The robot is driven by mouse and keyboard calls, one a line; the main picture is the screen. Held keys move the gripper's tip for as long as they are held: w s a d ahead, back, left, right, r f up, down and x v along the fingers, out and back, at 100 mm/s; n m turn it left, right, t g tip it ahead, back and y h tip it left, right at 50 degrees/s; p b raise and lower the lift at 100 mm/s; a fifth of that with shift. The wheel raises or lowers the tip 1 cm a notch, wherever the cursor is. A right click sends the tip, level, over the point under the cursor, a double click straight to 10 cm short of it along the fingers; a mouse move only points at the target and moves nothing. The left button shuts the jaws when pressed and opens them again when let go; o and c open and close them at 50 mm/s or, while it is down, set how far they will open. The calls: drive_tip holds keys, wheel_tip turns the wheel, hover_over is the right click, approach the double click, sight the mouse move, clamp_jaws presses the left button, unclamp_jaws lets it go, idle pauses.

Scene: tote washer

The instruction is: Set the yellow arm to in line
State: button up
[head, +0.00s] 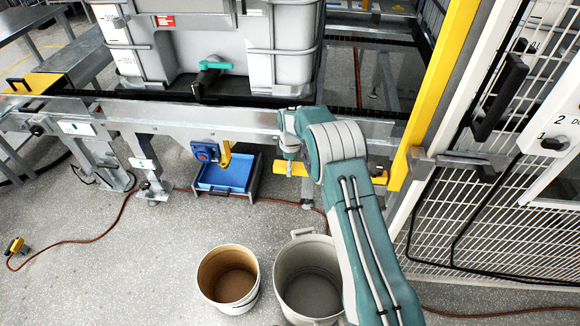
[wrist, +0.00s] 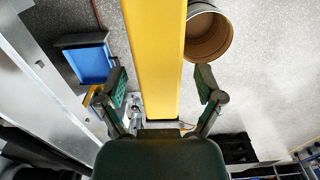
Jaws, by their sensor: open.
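A long yellow bar (head: 322,171) runs low along the front of the conveyor frame, partly hidden behind my arm. In the wrist view the yellow bar (wrist: 154,50) passes lengthwise between the spread fingers of my gripper (wrist: 162,80). My gripper is open, with one finger on each side and a visible gap on both sides; I cannot tell its height over the bar. In the head view my gripper (head: 290,160) points down at the bar's left part. Left of it, a short yellow lever (head: 224,156) hangs from a blue valve body (head: 205,152).
A blue tray (head: 224,178) sits under the lever. Two round bins, one brown inside (head: 229,278) and one grey (head: 307,275), stand on the floor in front. A yellow post (head: 433,85) and mesh fence (head: 490,190) bound the right. The floor at left is mostly clear, with a cable.

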wheel_tip(320, 180, up, 12)
drive_tip(key=shift+f, duration=0.2)
drive_tip(key=shift+a, duration=0.1)
idle(0.3)
drive_tip(key=s+d+r+m+t, duration=0.1)
drive_tip(key=s+d+r+m, duration=0.3)
drive_tip(key=s+r, duration=0.6)
drive_tip(key=s+d+r+m+t, duration=0.2)
drive_tip(key=s+d+r+m, duration=0.15)
drive_tip(key=s+r, duration=0.65)
drive_tip(key=s+d+m+t, duration=0.1)
drive_tip(key=s+m, duration=0.3)
drive_tip(key=s, duration=0.6)
drive_tip(key=s+d+r+m+t, duration=0.1)
drive_tip(key=s+m, duration=0.3)
drive_tip(key=s, duration=0.7)
drive_tip(key=shift+s+d+r+t, duration=0.2)
drive_tip(key=shift+d+t, duration=0.1)
drive_tip(key=shift+d, duration=0.55)
